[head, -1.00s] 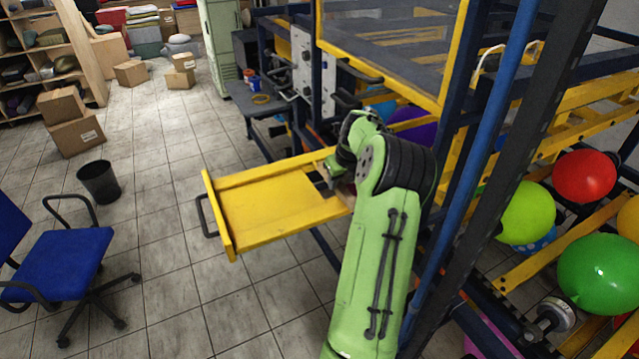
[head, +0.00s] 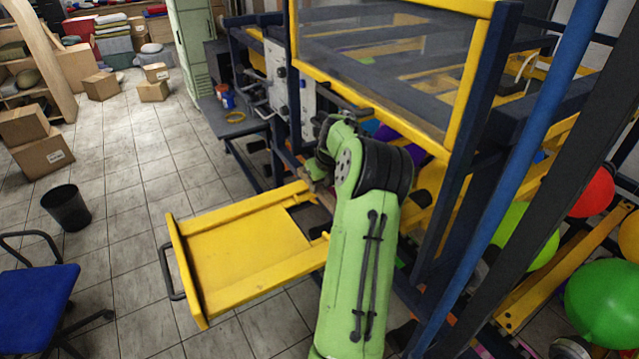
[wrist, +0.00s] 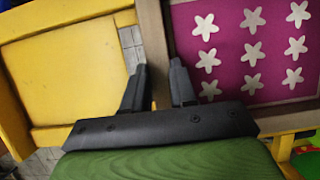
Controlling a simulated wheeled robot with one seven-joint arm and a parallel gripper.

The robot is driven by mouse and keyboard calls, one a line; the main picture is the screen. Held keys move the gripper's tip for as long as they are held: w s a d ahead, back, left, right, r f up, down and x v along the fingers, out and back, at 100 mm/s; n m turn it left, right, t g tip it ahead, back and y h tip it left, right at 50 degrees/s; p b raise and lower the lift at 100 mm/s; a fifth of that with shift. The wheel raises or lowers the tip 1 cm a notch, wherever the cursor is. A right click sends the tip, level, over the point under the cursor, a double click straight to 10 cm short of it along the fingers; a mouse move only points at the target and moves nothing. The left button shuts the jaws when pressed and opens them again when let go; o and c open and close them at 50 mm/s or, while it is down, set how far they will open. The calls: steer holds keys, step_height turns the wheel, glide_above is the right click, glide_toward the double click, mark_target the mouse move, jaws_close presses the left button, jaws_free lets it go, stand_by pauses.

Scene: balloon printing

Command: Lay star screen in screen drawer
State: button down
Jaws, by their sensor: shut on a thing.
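The star screen (wrist: 236,50) is a magenta sheet with rows of white stars in a brown frame, at the right of the wrist view. My gripper (wrist: 158,78) is shut on the near-left bar of that frame (wrist: 154,40). The yellow screen drawer (head: 245,250) is pulled out, with a dark handle at its left end; it also shows at the left of the wrist view (wrist: 70,65). The screen is over the drawer's inner end, to the right of its yellow panel. My arm hides most of the screen in the head view. I cannot tell whether it touches the drawer.
The printing machine's yellow and blue frame (head: 480,60) rises behind and right of the drawer. Balloons (head: 600,300) are at the right. A blue chair (head: 35,300) and black bin (head: 66,208) stand on the left. Tiled floor is clear beyond the drawer.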

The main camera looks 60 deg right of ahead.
mark_target(325, 195)
steer(key=shift+s+a+f+b, duration=0.1)
steer(key=shift+a+f+b, duration=0.1)
steer(key=shift+b, duration=0.1)
steer(key=shift+f+b, duration=0.3)
steer(key=shift+f, duration=0.1)
step_height(325, 195, down, 7)
steer(key=b, duration=0.5)
steer(key=shift+f, duration=0.15)
stand_by(0.4)
steer(key=c, duration=0.8)
jaws_free()
steer(key=v, duration=0.7)
steer(key=shift+s+r+b, duration=0.1)
steer(key=shift+r+b, duration=0.15)
steer(key=shift+b, duration=0.1)
